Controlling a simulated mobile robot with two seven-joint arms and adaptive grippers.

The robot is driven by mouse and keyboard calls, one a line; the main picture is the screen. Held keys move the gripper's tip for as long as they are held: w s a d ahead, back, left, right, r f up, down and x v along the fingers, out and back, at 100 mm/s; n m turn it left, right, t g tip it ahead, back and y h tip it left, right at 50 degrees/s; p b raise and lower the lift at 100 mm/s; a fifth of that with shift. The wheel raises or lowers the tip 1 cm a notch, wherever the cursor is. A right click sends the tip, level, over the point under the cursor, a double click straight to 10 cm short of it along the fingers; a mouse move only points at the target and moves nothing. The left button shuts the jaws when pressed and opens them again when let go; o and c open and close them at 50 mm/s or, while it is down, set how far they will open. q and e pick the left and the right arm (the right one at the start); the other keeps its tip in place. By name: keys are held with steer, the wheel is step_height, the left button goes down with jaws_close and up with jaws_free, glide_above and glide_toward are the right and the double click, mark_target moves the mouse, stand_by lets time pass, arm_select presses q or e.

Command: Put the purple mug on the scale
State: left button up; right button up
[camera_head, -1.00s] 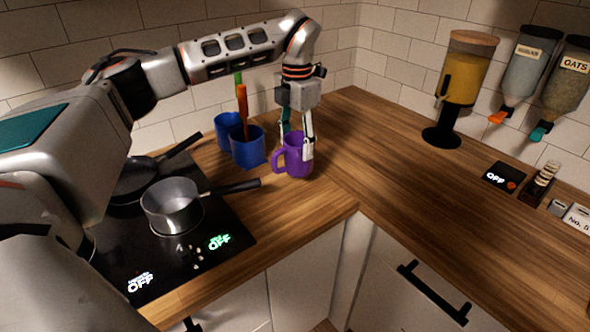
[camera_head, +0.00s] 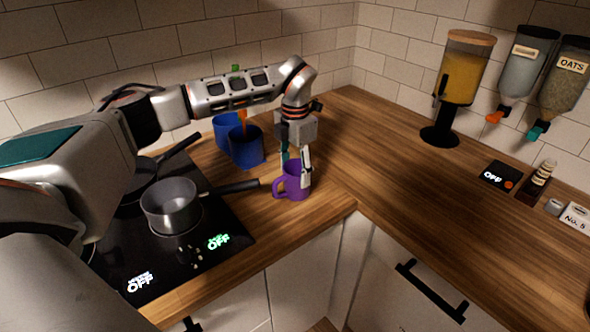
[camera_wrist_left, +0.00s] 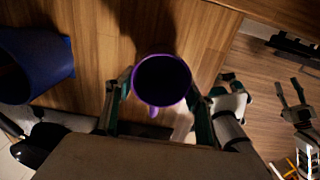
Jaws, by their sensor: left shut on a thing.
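The purple mug (camera_head: 291,181) is upright near the front edge of the counter, by the inner corner. My left gripper (camera_head: 294,165) is shut on it from above, with fingers at the rim. In the left wrist view the mug (camera_wrist_left: 162,82) sits between the fingers of my left gripper (camera_wrist_left: 160,95), its dark opening facing the camera. I cannot tell whether its base touches the wood. A flat black device reading OFF, which looks like the scale (camera_head: 497,176), lies on the right counter. My right gripper (camera_wrist_left: 289,90) appears open and empty at the right of the wrist view.
Blue containers (camera_head: 247,152) with utensils stand behind the mug. A grey saucepan (camera_head: 170,204) on the hob (camera_head: 205,262) points its handle towards the mug. A juice dispenser (camera_head: 460,75) and a small rack (camera_head: 536,185) flank the scale. The right counter's middle is clear.

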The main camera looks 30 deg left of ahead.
arm_select(q)
steer(key=shift+f, duration=0.15)
steer(key=o, duration=1.8)
